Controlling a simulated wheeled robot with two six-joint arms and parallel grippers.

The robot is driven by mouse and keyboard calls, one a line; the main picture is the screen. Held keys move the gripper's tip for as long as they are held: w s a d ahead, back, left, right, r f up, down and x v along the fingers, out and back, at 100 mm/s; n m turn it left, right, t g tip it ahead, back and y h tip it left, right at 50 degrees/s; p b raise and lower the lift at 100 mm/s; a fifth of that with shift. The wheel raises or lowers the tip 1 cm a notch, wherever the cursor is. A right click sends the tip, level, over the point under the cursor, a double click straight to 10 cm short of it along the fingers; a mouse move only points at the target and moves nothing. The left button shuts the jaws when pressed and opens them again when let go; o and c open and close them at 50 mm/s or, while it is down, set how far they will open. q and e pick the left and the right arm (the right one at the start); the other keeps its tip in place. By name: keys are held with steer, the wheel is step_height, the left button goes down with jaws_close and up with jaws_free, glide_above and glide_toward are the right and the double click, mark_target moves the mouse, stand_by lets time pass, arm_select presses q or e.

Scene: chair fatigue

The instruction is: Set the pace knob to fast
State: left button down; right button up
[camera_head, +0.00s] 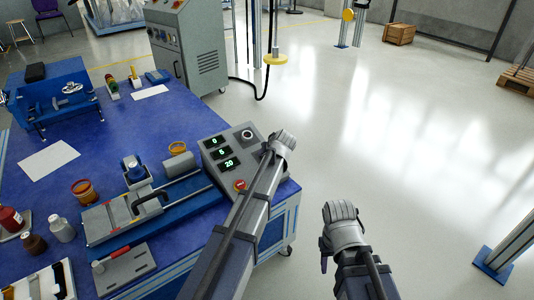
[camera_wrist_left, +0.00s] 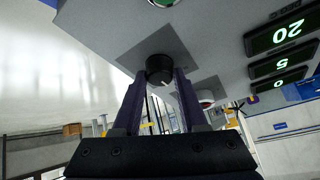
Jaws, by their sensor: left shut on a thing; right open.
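A grey control box (camera_head: 222,172) stands at the right end of the blue workbench, with three green displays. In the left wrist view a black knob (camera_wrist_left: 159,68) with a small white mark sits on the box's face. My left gripper (camera_wrist_left: 160,80) is shut on this knob, one finger on each side. In the head view my left gripper (camera_head: 281,143) covers the right part of the box and hides the knob. I cannot read any pace label. My right gripper (camera_head: 342,215) is open and empty, over the floor right of the bench.
A red button (camera_head: 240,185) is on the box's near part, and a round dark fitting (camera_head: 247,134) is left of my left gripper. A blue fixture with a black handle (camera_head: 150,202) lies left of the box. The floor (camera_head: 400,150) to the right is clear.

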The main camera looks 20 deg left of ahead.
arm_select(q)
steer(key=m+h, duration=0.1)
steer(key=m, duration=0.3)
steer(key=shift+a+r+m+h+p, duration=0.1)
steer(key=shift+a+m+h+p, duration=0.05)
steer(key=shift+m+h+p, duration=0.6)
steer(key=shift+m+h, duration=0.25)
steer(key=shift+m, duration=1.2)
steer(key=shift+c, duration=2.2)
jaws_free()
steer(key=p+v, duration=0.6)
steer(key=v, duration=0.1)
steer(key=shift+s+r, duration=0.25)
steer(key=shift+r, duration=0.05)
